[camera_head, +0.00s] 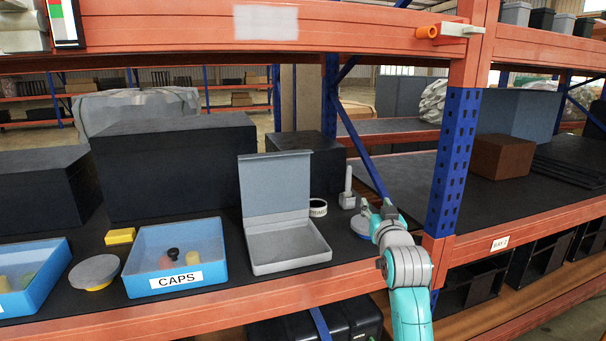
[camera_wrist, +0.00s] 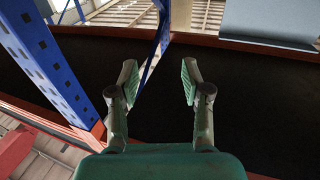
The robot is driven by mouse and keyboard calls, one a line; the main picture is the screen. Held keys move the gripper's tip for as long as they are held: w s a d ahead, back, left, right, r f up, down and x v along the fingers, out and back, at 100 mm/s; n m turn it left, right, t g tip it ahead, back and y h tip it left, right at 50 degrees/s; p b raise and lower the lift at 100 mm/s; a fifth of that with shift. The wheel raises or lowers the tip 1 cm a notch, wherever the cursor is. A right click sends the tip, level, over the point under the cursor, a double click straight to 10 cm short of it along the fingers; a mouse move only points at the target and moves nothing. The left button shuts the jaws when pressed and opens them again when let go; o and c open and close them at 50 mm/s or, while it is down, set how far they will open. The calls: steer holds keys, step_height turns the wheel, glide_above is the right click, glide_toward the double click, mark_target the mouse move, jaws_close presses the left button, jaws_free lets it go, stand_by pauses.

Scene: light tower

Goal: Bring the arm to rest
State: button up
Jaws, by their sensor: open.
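My gripper (camera_wrist: 158,82) shows large in the wrist view, with its two fingers apart and nothing between them. In the head view my gripper (camera_head: 377,208) is at the end of my teal and grey arm, over the shelf's front right part beside the blue upright. It is close to a round grey disc with a blue edge (camera_head: 361,225); I cannot tell whether they touch.
The blue perforated upright (camera_head: 456,160) stands right of my gripper; it also shows in the wrist view (camera_wrist: 48,62). An open grey box (camera_head: 288,250), a grey post-like object (camera_head: 347,190) and a blue CAPS bin (camera_head: 205,285) stand left of it. An orange beam (camera_head: 250,38) runs above.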

steer(key=s+f+g, duration=0.1)
steer(key=s+f, duration=0.8)
steer(key=f, duration=0.4)
steer(key=s+f, duration=0.9)
steer(key=f, duration=0.4)
steer(key=s+f, duration=0.7)
steer(key=s, duration=0.5)
steer(key=s+r+g, duration=0.2)
steer(key=s+r, duration=0.1)
steer(key=s, duration=3.4)
steer(key=shift+g, duration=0.3)
steer(key=shift+s+r, duration=0.1)
